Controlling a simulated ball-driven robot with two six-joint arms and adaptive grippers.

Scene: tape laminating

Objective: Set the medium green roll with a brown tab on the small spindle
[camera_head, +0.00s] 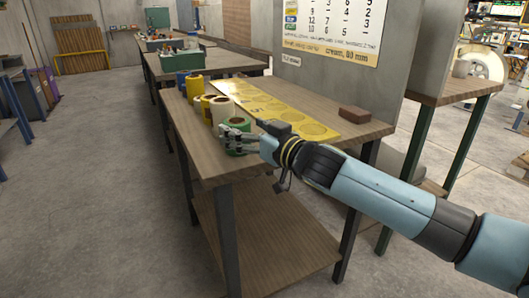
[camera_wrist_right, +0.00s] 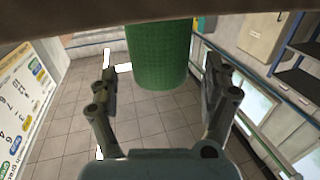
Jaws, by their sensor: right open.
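A green roll (camera_head: 240,124) with a pale brown top stands near the front left edge of the workbench. My right gripper (camera_head: 226,138) is at its near side in the head view, with its fingers overlapping the lower part of the roll. In the right wrist view, the green roll (camera_wrist_right: 160,55) appears between the two spread fingers of my right gripper (camera_wrist_right: 160,75), with a gap on each side. I cannot make out a brown tab on it. No spindle can be told apart. My left gripper is not in view.
Several yellow and tan rolls (camera_head: 194,87) stand close behind the green one along the left edge. A yellow board (camera_head: 243,101) with round recesses lies beside them. A brown block (camera_head: 354,113) lies at the right, before a grey partition with a wall chart (camera_head: 330,28).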

